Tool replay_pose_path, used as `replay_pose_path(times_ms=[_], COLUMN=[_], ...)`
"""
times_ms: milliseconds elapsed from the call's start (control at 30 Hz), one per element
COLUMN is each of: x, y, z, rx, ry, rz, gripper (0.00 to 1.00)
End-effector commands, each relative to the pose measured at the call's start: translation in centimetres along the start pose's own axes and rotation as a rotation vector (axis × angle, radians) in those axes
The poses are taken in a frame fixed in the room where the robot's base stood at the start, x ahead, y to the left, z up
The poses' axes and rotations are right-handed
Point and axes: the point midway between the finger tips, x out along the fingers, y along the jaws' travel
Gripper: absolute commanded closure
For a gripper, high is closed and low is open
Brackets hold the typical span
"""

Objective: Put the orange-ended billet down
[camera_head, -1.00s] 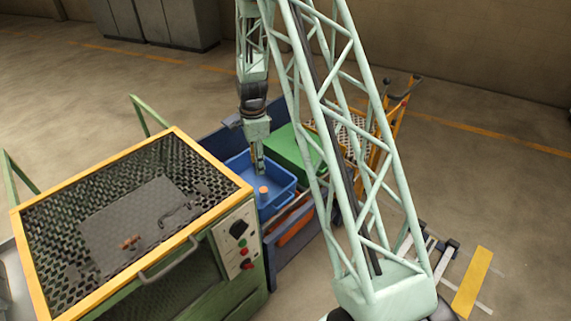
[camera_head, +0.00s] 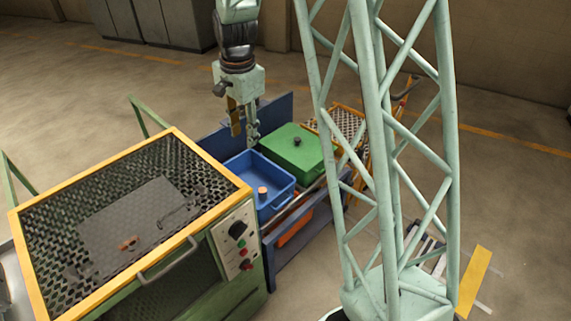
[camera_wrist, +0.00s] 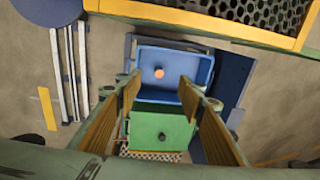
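The orange-ended billet (camera_head: 263,191) stands in the blue tray (camera_head: 284,207), near its front side, with its orange end up. It also shows in the wrist view (camera_wrist: 159,73), inside the blue tray (camera_wrist: 207,70). My gripper (camera_head: 245,138) is above the back part of the tray, apart from the billet. In the wrist view my gripper (camera_wrist: 158,88) has its two fingers wide apart with nothing held between them.
A green lidded box (camera_head: 307,172) with a dark knob stands right of the blue tray. An orange bin (camera_head: 296,232) sits below. Open floor lies beyond.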

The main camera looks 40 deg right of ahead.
Motion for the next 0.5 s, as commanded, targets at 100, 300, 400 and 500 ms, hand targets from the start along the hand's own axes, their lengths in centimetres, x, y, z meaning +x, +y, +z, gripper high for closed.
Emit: replay_pose_path(times_ms=[100,300,400,500], x=[-2.5,-6.1,-7.9,-9.6], y=[0.8,2.4,3.2,4.2], z=[1.0,2.6,3.4,4.2], rx=[-0.057,-0.157,-0.207,-0.256], ry=[0.004,0.010,0.015,0.018], rz=[-0.011,-0.027,-0.036,-0.043], gripper=[0.64,0.64,0.64,0.64])
